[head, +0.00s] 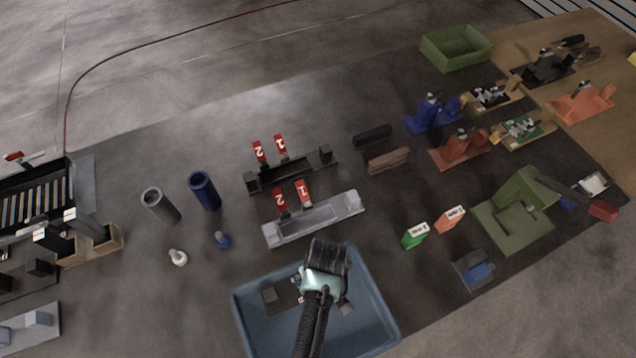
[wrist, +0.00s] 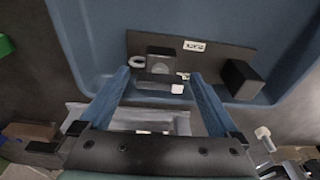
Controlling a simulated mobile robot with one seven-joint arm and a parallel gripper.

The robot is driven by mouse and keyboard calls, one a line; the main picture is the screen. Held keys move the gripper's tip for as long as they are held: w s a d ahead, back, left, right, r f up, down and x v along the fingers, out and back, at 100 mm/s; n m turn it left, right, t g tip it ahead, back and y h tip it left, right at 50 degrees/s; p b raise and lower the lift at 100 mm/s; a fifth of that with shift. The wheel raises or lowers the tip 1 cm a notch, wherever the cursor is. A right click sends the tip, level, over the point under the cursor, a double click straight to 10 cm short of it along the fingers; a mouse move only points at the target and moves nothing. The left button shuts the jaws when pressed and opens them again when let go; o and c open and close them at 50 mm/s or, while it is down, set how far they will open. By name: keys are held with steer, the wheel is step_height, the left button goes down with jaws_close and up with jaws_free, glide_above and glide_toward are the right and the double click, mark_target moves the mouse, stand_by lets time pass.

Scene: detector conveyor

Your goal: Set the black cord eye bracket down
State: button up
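The black cord eye bracket (wrist: 217,62) appears to lie in the blue bin (wrist: 90,40). In the wrist view it shows as a dark plate with a small white label, a black block at its right end and a pale ring at its left. I see no clear finger contact.
A grey holder (head: 315,220) and a black holder (head: 290,175), both with red numbered tags, stand behind the bin. A grey tube (head: 160,205) and a blue tube (head: 204,191) stand left. Green and orange boxes (head: 415,236) stand right. The bin walls surround my gripper.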

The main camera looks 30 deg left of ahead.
step_height(320, 180, up, 12)
steer(key=s+d, duration=0.1)
steer(key=shift+d+r, duration=0.15)
steer(key=shift+d, duration=0.1)
stand_by(0.5)
steer(key=w+d+r+m+t, duration=0.15)
steer(key=w+r+t, duration=0.45)
steer(key=w+r, duration=0.6)
steer(key=w+d+r+m+t, duration=0.1)
steer(key=w+r+m+t, duration=0.4)
steer(key=r, duration=1.2)
steer(key=s+d+r+m+t, duration=0.15)
steer(key=r+t, duration=0.25)
steer(key=r, duration=0.6)
steer(key=s+d+r+t, duration=0.1)
steer(key=d+r+t, duration=0.25)
steer(key=r, duration=0.65)
steer(key=s+d+r+m+t, duration=0.1)
steer(key=r+t, duration=0.3)
steer(key=r, duration=0.6)
steer(key=s+d+r+m+t+h, duration=0.1)
steer(key=s+d+r+t, duration=0.1)
steer(key=s+r, duration=0.5)
steer(key=shift+s+r+m+t+h, duration=0.3)
steer(key=shift+r+t+h, duration=0.1)
steer(key=shift+r+t, duration=0.45)
